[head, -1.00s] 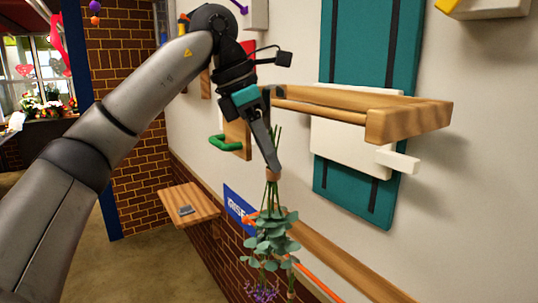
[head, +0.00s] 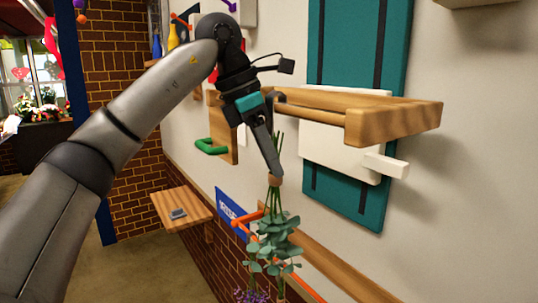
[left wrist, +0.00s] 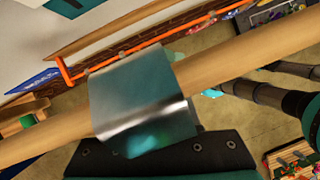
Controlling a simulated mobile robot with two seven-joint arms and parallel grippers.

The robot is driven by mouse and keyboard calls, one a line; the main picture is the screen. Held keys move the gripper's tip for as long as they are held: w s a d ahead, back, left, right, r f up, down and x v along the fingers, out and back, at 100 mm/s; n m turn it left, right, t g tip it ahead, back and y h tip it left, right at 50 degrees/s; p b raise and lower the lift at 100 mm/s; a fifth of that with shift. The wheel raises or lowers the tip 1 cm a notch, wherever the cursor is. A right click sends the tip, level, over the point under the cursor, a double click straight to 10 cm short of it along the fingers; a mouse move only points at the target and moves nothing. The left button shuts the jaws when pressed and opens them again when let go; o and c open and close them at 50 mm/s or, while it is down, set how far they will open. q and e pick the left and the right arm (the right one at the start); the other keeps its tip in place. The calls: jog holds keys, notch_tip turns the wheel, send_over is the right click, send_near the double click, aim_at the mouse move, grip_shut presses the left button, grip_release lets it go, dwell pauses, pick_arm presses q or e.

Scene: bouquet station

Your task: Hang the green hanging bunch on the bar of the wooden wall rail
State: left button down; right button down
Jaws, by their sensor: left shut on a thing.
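The green hanging bunch (head: 273,240) hangs leaves down, with bare stems at the top and a brown band. My left gripper (head: 274,165) is shut at the stems, just above the band. The wooden wall rail (head: 395,122) juts from the wall, and its bar (head: 320,103) runs behind and beside my gripper. A grey curved hook (head: 279,97) shows at the bar's left part. In the left wrist view the bar (left wrist: 240,55) crosses diagonally, and a shiny metal plate (left wrist: 143,105) overlaps it. I cannot tell whether hook and bar touch.
A white block with a peg (head: 386,165) sits under the rail, before a teal wall panel (head: 390,60). A small wooden shelf (head: 190,208) is lower left.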

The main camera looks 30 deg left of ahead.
pick_arm(q)
jog(key=c, duration=0.5)
grip_release()
jog(key=shift+c, duration=0.2)
jog(key=shift+r, duration=0.1)
jog(key=p+v, duration=0.4)
jog(key=v, duration=1.1)
jog(key=shift+s+p, duration=0.2)
jog(key=shift+p, duration=0.2)
